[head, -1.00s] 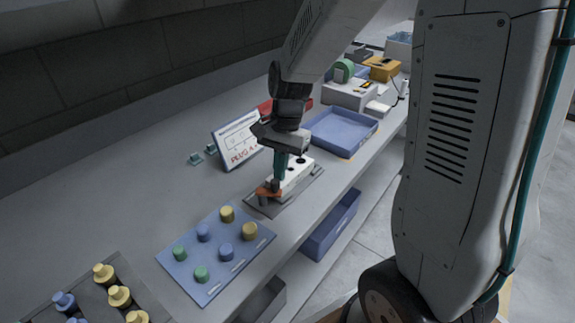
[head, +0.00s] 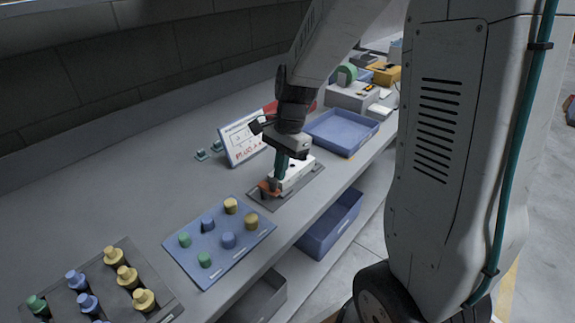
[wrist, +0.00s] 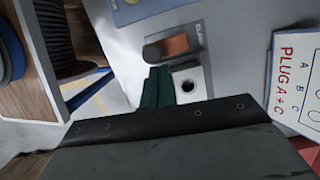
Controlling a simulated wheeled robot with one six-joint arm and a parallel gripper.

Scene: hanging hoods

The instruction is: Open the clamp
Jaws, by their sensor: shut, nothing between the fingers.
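The clamp has an orange lever with a dark end (wrist: 172,46), lying across a grey base plate (wrist: 190,38) in the wrist view. In the head view the clamp (head: 268,188) sits at the near-left end of the plate. A white block with dark holes (head: 296,177) is on the same plate; one hole of the white block also shows in the wrist view (wrist: 188,86). My gripper (head: 281,176) points down over the plate beside the clamp. Its teal fingers (wrist: 157,82) are together and empty. Whether they touch the lever or block cannot be told.
A blue board with colored pegs (head: 220,243) lies left of the plate. A dark tray of bottle-shaped pieces (head: 108,285) is at the front left. A white sign (head: 243,138) stands behind. A blue tray (head: 342,133) is to the right.

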